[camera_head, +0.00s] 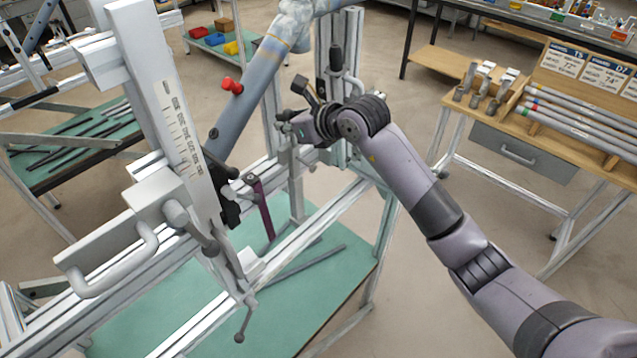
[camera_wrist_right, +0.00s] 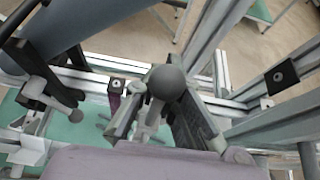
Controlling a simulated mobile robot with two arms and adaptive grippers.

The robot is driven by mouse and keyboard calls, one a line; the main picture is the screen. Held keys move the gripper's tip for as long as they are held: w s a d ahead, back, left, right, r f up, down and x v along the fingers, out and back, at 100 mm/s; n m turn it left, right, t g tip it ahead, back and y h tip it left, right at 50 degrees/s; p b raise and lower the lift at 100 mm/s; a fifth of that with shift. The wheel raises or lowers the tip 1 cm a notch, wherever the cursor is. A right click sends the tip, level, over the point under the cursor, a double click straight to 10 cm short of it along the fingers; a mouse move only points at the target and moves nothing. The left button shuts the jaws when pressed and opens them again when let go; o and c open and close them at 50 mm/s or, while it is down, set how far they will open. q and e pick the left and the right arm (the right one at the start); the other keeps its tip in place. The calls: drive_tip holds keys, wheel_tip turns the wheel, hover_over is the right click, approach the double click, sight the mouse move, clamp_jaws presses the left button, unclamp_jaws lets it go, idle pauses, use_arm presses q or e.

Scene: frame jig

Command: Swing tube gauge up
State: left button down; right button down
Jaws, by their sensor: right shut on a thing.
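My right gripper (camera_head: 290,122) is at the jig's uprights, near the centre of the head view. In the right wrist view its fingers close around a lever with a dark ball knob (camera_wrist_right: 167,82); the head view mostly hides this lever. I cannot tell for sure which part is the tube gauge. A tall pale plate (camera_head: 160,100) with a slot and scale marks stands tilted at left. A purple bar (camera_head: 264,210) stands between the rails, left of and below my right gripper. A blue-grey tube (camera_head: 255,85) slants behind the plate. My left gripper is not in view.
The jig's metal rails (camera_head: 310,225) cross above a green bench top (camera_head: 190,310). A large clamp handle (camera_head: 115,265) juts out at front left. A wooden table (camera_head: 550,125) with grey tubes stands at right. Open floor lies between it and the jig.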

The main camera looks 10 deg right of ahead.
drive_tip(key=shift+b+x, duration=0.45)
drive_tip(key=shift+x, duration=0.75)
drive_tip(key=c, duration=1.6)
unclamp_jaws()
drive_tip(key=shift+r, duration=0.15)
drive_tip(key=p+v, duration=0.2)
drive_tip(key=v, duration=0.5)
drive_tip(key=shift+r, duration=0.1)
